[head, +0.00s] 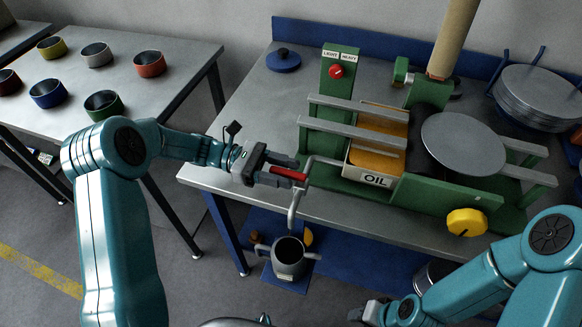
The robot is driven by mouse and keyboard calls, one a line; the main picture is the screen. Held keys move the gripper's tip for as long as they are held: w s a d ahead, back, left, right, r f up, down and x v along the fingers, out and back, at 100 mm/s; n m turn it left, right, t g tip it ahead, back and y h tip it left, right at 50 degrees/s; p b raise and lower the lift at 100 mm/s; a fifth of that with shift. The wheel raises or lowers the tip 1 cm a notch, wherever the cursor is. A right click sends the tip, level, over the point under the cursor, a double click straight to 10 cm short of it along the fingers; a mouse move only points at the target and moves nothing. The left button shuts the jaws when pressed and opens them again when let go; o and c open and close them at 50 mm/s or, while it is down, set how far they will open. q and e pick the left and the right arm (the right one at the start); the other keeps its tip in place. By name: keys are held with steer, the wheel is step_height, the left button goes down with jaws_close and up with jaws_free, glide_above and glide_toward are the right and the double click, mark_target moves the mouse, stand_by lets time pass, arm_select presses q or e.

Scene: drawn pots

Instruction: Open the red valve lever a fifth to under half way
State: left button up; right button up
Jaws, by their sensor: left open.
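The red valve lever (291,174) sticks out to the left from the metal spout at the front left of the green machine (420,195). My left gripper (290,171) is open, with its fingers at the lever, one on the far side and one on the near side. Whether they touch it I cannot tell. The bent spout (294,208) points down over a grey pot (289,257). The oil tank (377,160) is behind the lever, holding amber liquid. My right gripper (368,311) is low at the bottom edge, and its jaw opening is unclear.
The machine carries a grey disc (463,143), a yellow knob (467,222) and a red knob (336,71) under a LIGHT/HEAVY label. Several coloured pots stand on the left table (165,75). A stack of grey discs (538,97) is at right. Open floor lies between the tables.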

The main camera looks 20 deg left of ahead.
arm_select(q)
steer(key=shift+d, duration=0.9)
jaws_close()
